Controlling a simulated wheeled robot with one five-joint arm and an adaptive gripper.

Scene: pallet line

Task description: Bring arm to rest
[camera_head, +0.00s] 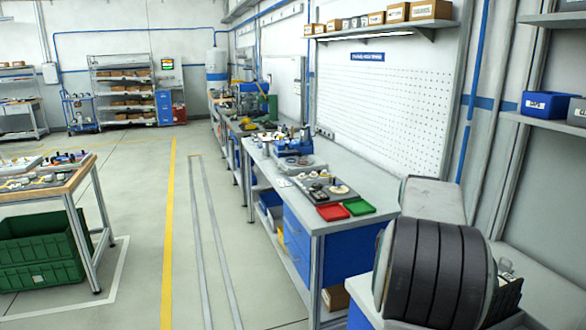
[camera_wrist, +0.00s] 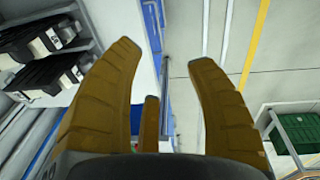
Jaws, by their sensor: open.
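My gripper (camera_wrist: 165,54) shows in the wrist view with its brown-yellow fingers spread wide. It is open, with nothing between the fingers. Behind the gap I see the pale floor and a blue and white bench edge. The gripper cannot be made out in the head view. A large dark ribbed part with a grey housing fills the lower right of the head view and hides what lies behind it.
A long workbench (camera_head: 300,205) runs along the right wall, with a red tray (camera_head: 332,212) and a green tray (camera_head: 359,207) near its front end. A wooden-edged table (camera_head: 45,193) stands left above green crates (camera_head: 40,250). The floor between (camera_head: 140,215) is clear.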

